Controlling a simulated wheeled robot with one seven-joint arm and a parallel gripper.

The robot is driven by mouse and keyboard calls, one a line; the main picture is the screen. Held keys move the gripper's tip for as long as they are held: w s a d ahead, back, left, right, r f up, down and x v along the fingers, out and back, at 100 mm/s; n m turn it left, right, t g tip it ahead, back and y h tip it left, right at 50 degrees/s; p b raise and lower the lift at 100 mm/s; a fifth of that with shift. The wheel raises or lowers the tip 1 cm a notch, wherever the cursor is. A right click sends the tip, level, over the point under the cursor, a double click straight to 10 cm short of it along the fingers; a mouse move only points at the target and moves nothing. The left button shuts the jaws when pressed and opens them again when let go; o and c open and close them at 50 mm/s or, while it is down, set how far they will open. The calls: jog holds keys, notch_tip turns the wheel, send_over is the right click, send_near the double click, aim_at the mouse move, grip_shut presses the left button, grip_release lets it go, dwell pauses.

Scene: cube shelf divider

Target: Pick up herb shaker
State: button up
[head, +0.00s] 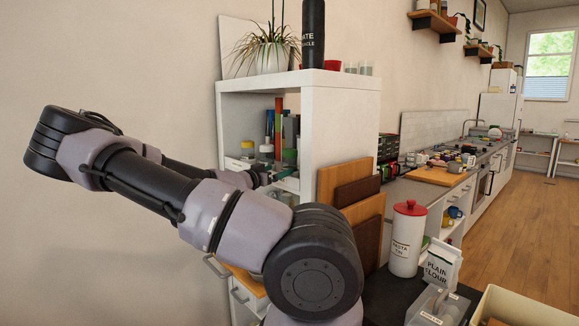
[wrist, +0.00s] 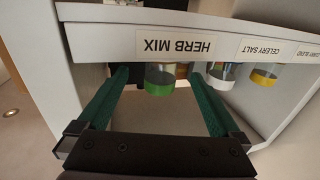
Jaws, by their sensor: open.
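The herb shaker is a clear jar with a green lid (wrist: 160,82), behind an upside-down HERB MIX label in the wrist view. In the head view a green-lidded jar (head: 289,156) stands at the right of the jar row in the white cube shelf (head: 340,115). My gripper (wrist: 158,75) is open, with one green finger on each side of the shaker in the wrist view. Gaps show on both sides, and I cannot tell how far the fingers reach past it. In the head view my gripper (head: 284,173) is at the cubby opening, partly hidden by my arm.
A white-lidded celery salt jar (wrist: 221,71) and a yellow-lidded jar (wrist: 265,75) stand beside the shaker. The shelf's side wall (wrist: 55,60) is close to one finger. Wooden boards (head: 345,182) lean outside the shelf.

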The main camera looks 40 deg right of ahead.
aim_at(285, 167)
jog(key=x, duration=0.8)
jog(key=shift+w+d, duration=0.1)
jog(key=shift+w, duration=0.2)
jog(key=c, duration=1.5)
